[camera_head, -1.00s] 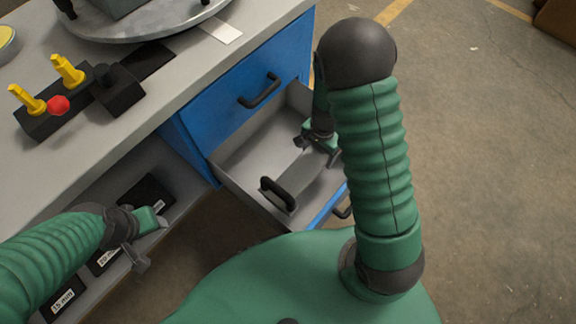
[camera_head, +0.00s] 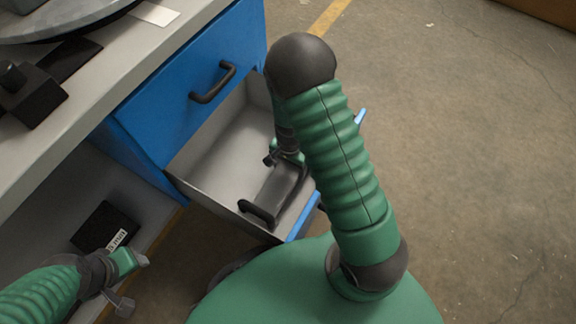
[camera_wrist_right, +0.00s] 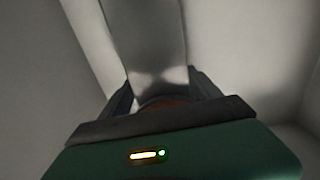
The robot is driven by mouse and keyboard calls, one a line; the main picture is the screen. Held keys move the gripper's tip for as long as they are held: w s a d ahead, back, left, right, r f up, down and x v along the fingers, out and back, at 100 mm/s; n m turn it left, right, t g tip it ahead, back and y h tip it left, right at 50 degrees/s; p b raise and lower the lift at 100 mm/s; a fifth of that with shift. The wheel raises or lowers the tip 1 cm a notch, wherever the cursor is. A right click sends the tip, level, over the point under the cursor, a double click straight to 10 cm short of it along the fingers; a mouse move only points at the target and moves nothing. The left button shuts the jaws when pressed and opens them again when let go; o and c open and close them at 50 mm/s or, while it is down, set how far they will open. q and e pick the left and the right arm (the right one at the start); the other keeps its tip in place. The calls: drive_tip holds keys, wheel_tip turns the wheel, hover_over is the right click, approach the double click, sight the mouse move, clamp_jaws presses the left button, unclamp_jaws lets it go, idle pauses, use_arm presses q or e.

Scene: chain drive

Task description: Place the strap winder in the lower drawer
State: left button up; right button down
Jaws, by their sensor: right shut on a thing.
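The strap winder (camera_head: 268,190) is a grey flat piece with a black handle at its near end. It is in the open lower drawer (camera_head: 205,192); whether it rests on the drawer floor I cannot tell. My right gripper (camera_head: 287,160) reaches down into the drawer and is shut on the winder's far end, partly hidden by my arm. In the right wrist view the grey winder (camera_wrist_right: 158,45) runs up from between the fingers, with pale drawer walls around it. My left gripper (camera_head: 130,282) is open and empty at the lower left, outside the drawer.
The blue upper drawer (camera_head: 180,95) is closed, with a black handle (camera_head: 213,83). The grey bench top (camera_head: 100,85) carries a black block (camera_head: 32,97) and a round metal plate (camera_head: 70,22). A labelled black bin (camera_head: 103,225) sits on the low shelf. Floor at right is clear.

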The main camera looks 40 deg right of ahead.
wheel_tip(320, 180, down, 3)
drive_tip(key=shift+r+b, duration=0.15)
drive_tip(key=shift+b, duration=0.5)
drive_tip(key=shift+r, duration=0.15)
use_arm(q)
drive_tip(key=shift+x, duration=0.9)
use_arm(e)
drive_tip(key=shift+c, duration=0.7)
unclamp_jaws()
use_arm(q)
drive_tip(key=shift+s, duration=0.2)
use_arm(e)
wheel_tip(320, 180, up, 12)
drive_tip(key=p, duration=0.8)
drive_tip(key=shift+p, duration=0.3)
drive_tip(key=shift+a+r, duration=0.15)
drive_tip(key=shift+r, duration=0.05)
use_arm(q)
drive_tip(key=w+v, duration=0.1)
drive_tip(key=v, duration=0.7)
drive_tip(key=shift+w+r, duration=0.25)
drive_tip(key=shift+w, duration=0.15)
use_arm(e)
drive_tip(key=s+a+r+n+t, duration=0.2)
drive_tip(key=s+a+r+n, duration=0.3)
drive_tip(key=a+r+n, duration=0.4)
wheel_tip(320, 180, up, 4)
drive_tip(key=n, duration=0.4)
drive_tip(key=shift+n+t, duration=0.3)
